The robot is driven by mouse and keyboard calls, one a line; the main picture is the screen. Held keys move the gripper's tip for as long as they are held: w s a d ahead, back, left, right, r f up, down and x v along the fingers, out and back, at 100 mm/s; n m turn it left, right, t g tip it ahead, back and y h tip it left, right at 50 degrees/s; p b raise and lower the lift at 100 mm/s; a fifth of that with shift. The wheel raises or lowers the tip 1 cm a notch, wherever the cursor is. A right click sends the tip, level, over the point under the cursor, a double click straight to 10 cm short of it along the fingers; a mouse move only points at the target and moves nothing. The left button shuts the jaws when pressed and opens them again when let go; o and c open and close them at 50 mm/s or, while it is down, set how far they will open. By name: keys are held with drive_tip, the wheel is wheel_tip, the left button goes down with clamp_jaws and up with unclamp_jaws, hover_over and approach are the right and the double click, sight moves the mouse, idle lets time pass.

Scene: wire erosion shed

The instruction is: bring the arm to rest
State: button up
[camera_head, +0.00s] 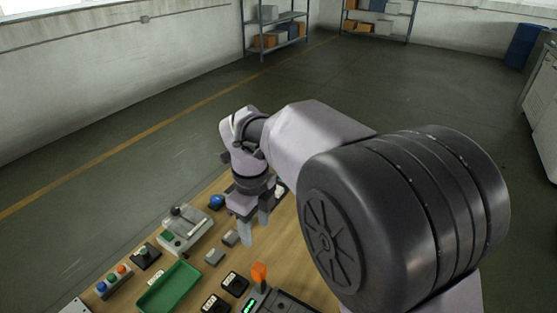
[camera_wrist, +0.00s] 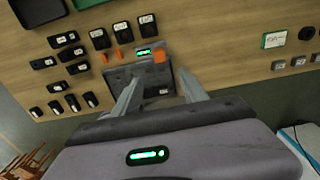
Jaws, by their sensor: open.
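My arm reaches out over the wooden bench (camera_head: 205,265) in the head view. My gripper (camera_head: 255,228) points down above the bench, with its two fingers apart and nothing between them. In the wrist view my gripper (camera_wrist: 162,90) is also open and empty. Beyond its fingertips lies a dark device (camera_wrist: 140,80) with an orange part and a green-lit display. I cannot tell from these frames how high the fingertips are above the bench.
A green tray (camera_head: 170,288), a grey lever box (camera_head: 186,230), a blue button (camera_head: 216,201) and a three-button box (camera_head: 114,281) are on the bench. Several black labelled switches (camera_wrist: 122,29) show in the wrist view. Shelves (camera_head: 275,28) stand far back; the floor between is clear.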

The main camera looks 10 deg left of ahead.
drive_tip(key=s+d+r+n+t+y, duration=0.1)
drive_tip(key=s+d+r+n, duration=0.2)
drive_tip(key=d, duration=0.2)
drive_tip(key=s+d+r+n+t+b, duration=0.1)
drive_tip(key=s+d+r+n, duration=0.15)
drive_tip(key=d, duration=0.35)
drive_tip(key=s+d+r+n+t+y, duration=0.1)
drive_tip(key=s+d+r+n, duration=0.1)
drive_tip(key=d+r+n, duration=0.25)
drive_tip(key=s+d+f+n+t+b, duration=0.1)
drive_tip(key=s+d+f+n+t, duration=0.1)
drive_tip(key=s+d+n, duration=0.5)
drive_tip(key=s+f+n, duration=0.1)
drive_tip(key=s, duration=0.2)
drive_tip(key=shift+s+t, duration=0.15)
drive_tip(key=shift+t, duration=0.25)
